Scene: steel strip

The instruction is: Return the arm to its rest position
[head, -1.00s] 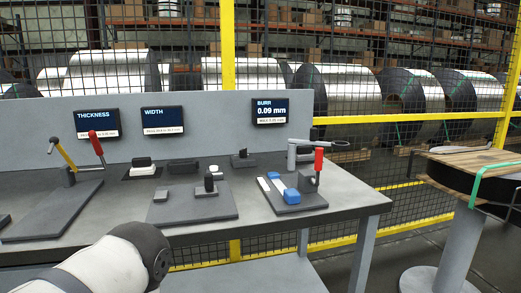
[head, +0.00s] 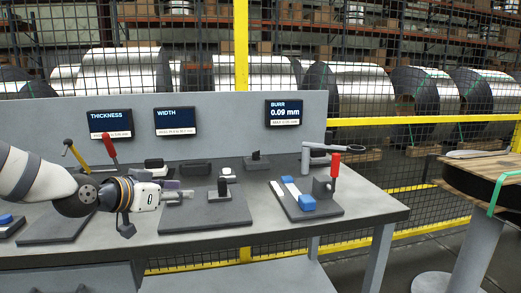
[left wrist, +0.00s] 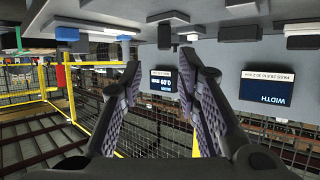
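My left arm comes in from the left in the head view, bent at the elbow. In the left wrist view, which is upside down, the two padded fingers (left wrist: 160,62) stand wide apart. Nothing is between them. My right gripper is not in view.
A burr gauge with a red handle (head: 335,165) and blue block (head: 301,199) stands at the bench's right. A red-handled lever tool (head: 110,149) stands at the left. Display panels (head: 175,121) line the back. A strip coil (head: 475,182) stands right of the bench.

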